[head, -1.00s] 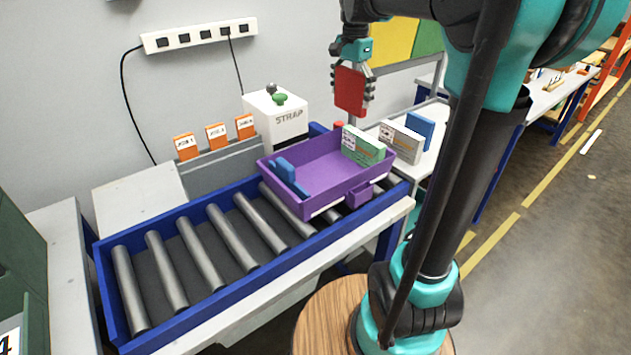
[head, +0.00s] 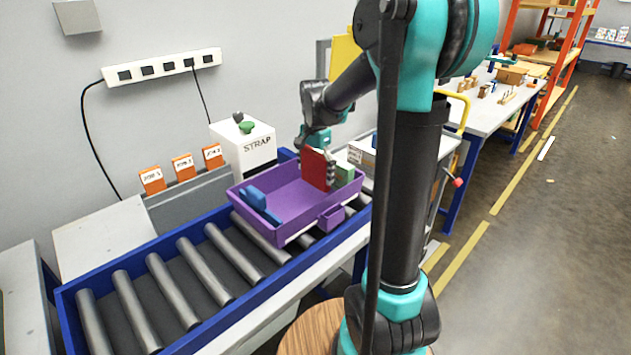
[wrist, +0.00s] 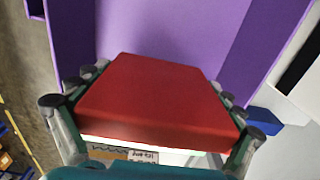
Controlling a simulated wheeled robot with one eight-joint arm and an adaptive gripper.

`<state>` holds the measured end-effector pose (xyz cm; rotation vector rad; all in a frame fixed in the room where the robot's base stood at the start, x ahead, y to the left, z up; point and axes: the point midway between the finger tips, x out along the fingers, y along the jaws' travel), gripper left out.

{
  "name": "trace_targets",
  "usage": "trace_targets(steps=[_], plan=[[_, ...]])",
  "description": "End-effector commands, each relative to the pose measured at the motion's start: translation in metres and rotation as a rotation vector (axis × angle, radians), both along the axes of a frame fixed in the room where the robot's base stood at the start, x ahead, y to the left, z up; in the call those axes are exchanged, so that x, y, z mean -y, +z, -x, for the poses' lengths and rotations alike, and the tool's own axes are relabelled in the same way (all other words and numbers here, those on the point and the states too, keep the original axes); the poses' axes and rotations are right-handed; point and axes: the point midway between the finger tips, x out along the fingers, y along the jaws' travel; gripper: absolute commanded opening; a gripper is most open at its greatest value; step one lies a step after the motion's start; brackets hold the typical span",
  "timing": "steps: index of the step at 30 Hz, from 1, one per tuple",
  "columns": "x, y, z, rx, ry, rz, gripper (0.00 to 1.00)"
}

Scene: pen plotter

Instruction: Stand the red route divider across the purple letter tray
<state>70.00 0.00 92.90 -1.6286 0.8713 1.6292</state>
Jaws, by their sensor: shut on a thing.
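The purple letter tray (head: 290,228) sits on the roller conveyor in the head view; its wall and floor also show in the wrist view (wrist: 190,35). The red route divider (head: 313,168) is upright at the tray's right part, in my gripper (head: 322,160). In the wrist view the red divider (wrist: 155,100) lies between both fingers, which are shut on it. A green and white box (head: 345,173) stands in the tray just right of the divider. A blue piece (head: 256,198) is at the tray's left end. Whether the divider touches the tray floor cannot be told.
A white STRAP machine (head: 243,148) stands behind the tray. Orange job cards (head: 183,167) line the back left. Bare rollers (head: 200,270) lie left of the tray. A white box (head: 362,153) stands beyond the tray's right end.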

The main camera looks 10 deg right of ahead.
Motion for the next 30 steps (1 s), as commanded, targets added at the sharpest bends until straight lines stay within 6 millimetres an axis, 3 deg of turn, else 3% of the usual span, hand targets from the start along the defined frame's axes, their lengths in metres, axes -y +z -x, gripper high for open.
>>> trace_targets(steps=[6,18,19,20,30], plan=[[0.0,-0.028,0.0,0.0,0.0,0.0,0.65],[0.0,-0.033,0.0,0.0,0.0,0.0,0.65],[0.0,-0.033,0.0,0.0,0.0,0.0,0.95],[0.0,-0.033,0.0,0.0,0.0,0.0,0.99],[0.0,-0.032,0.0,0.0,0.0,0.0,1.0]])
